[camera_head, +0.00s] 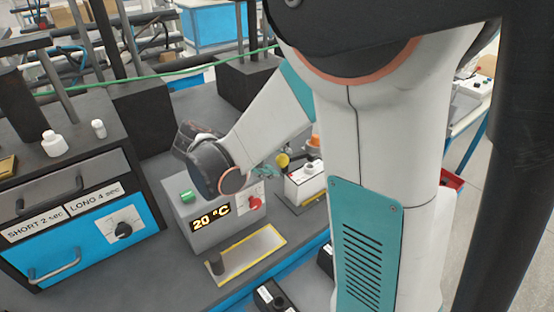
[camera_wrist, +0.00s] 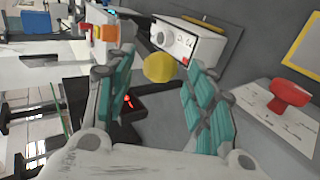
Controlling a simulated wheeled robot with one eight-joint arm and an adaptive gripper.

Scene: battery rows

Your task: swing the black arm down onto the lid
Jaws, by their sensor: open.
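A yellow ball (camera_wrist: 160,67) shows between the two teal fingers of my open gripper (camera_wrist: 162,95) in the wrist view. I cannot tell whether the fingers touch it. The ball also shows in the head view (camera_head: 282,160), just right of my fingertips (camera_head: 264,172). A white box (camera_wrist: 182,42) with a round fitting on its face lies just beyond the ball; it also shows in the head view (camera_head: 305,184). I cannot make out the black arm clearly, nor tell which surface is the lid.
A grey unit (camera_head: 212,215) reading 20 °C has a green button and a red knob (camera_wrist: 290,92), close to my gripper. A yellow-edged plate (camera_head: 246,256) lies in front. A blue-fronted drawer unit (camera_head: 82,240) stands left. An orange part (camera_head: 314,142) is behind the white box.

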